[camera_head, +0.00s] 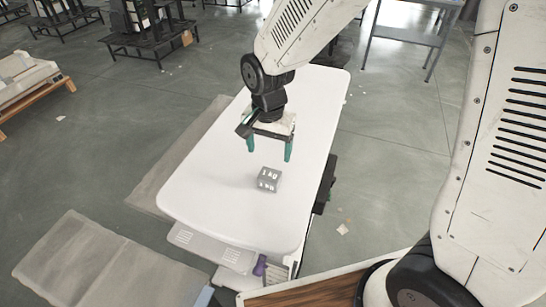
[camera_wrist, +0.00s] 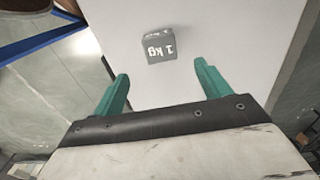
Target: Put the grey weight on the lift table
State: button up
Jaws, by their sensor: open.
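My gripper (camera_head: 268,154) is above the table, just behind the weight in the head view. Its two green fingers are spread and nothing is between them; they also show in the wrist view (camera_wrist: 160,70). The fingers look apart from the weight.
The rest of the table top is bare. A wooden pallet (camera_head: 35,100) and black racks (camera_head: 140,35) stand farther off. A metal frame table (camera_head: 408,36) stands at the back right.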

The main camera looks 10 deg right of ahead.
jog(key=s+d+r+n, duration=0.3)
jog(key=s+d+r, duration=0.5)
jog(key=s+r, duration=0.1)
jog(key=s+d+r+n+t, duration=0.1)
jog(key=s+d+r+n, duration=0.2)
jog(key=s+d+r, duration=0.5)
jog(key=s, duration=0.3)
jog(key=shift+s+r+n, duration=0.4)
